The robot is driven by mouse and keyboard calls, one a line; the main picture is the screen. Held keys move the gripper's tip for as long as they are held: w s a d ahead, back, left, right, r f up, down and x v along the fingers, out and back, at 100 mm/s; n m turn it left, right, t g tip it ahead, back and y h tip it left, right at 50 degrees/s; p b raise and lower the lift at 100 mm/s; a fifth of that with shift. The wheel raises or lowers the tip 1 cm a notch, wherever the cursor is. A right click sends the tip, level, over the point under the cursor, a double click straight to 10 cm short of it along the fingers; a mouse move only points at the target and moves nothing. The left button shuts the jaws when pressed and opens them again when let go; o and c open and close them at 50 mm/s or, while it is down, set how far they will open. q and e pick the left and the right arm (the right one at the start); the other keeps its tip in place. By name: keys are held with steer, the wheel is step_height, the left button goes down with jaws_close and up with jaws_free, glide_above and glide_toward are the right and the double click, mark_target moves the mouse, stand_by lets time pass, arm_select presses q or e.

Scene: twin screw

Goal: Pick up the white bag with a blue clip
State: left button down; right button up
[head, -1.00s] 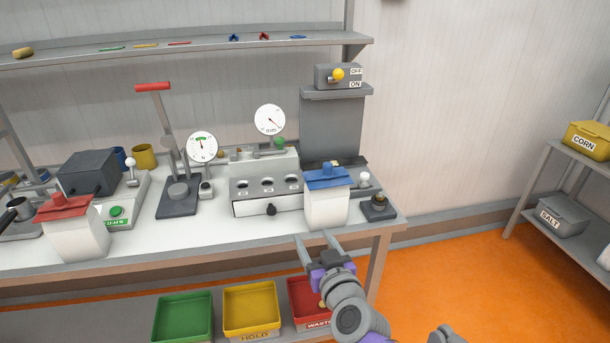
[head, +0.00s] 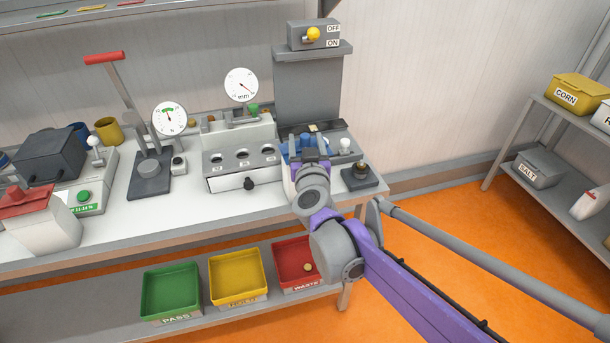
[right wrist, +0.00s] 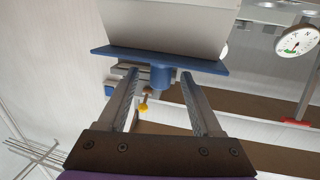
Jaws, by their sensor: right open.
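The white bag with the blue clip stands on the bench right of the drawer box. In the head view my right arm hides most of it; part of its blue clip (head: 291,145) shows. In the right wrist view the white bag (right wrist: 170,25) fills the top, with the blue clip (right wrist: 125,55) across it. A blue knob (right wrist: 161,77) on the clip lies between the fingertips of my right gripper (right wrist: 159,80). The gripper is open, with a gap on each side of the knob. In the head view the right gripper (head: 309,163) is at the clip. My left gripper is out of view.
A white bag with a red clip (head: 38,220) stands at the bench's left. The drawer box (head: 241,160) is close left of the gripper, and a small dark button block (head: 362,178) close right. Green (head: 146,297), yellow (head: 213,285) and red (head: 277,266) trays sit below.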

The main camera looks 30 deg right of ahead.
steer(key=x, duration=0.4)
steer(key=shift+w+d+r, duration=0.1)
steer(key=shift+w, duration=0.2)
steer(key=shift+s, duration=0.1)
steer(key=shift+c, duration=0.2)
jaws_close()
stand_by(0.9)
